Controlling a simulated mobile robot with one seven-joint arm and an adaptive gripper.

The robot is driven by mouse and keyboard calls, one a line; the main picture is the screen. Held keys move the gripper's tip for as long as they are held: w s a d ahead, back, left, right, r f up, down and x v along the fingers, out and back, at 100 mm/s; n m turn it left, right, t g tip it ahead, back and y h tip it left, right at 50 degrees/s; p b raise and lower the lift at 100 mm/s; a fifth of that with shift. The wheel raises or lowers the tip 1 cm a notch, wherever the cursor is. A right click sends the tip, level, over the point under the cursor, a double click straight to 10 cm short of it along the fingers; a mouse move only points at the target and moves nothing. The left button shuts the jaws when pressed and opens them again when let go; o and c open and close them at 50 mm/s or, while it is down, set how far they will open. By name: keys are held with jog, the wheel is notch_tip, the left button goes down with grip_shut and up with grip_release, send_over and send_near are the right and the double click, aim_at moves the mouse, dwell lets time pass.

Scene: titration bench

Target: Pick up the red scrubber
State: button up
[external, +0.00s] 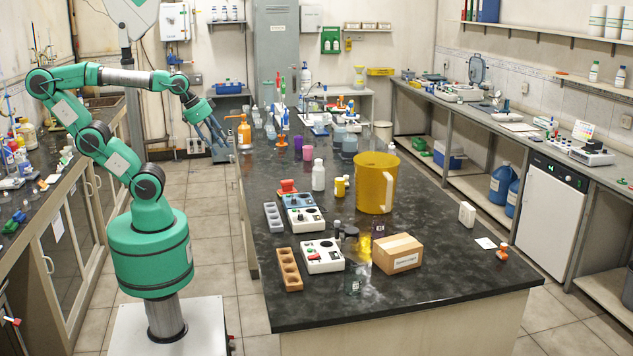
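I cannot tell for certain which thing is the red scrubber. A small red-orange block-like thing (287,187) lies on the dark island bench (440,277), behind the blue-topped instrument. Another small red-orange piece with a white part (502,252) sits at the bench's right edge.
A large yellow jug (376,183), a white bottle (318,175), a cardboard box (397,254) and instruments (321,256) crowd the bench's middle. A brown block with wells (287,269) lies at the near left. The bench's near right is mostly clear.

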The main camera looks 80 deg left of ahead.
jog(key=o, duration=1.3)
jog(key=shift+c, duration=0.2)
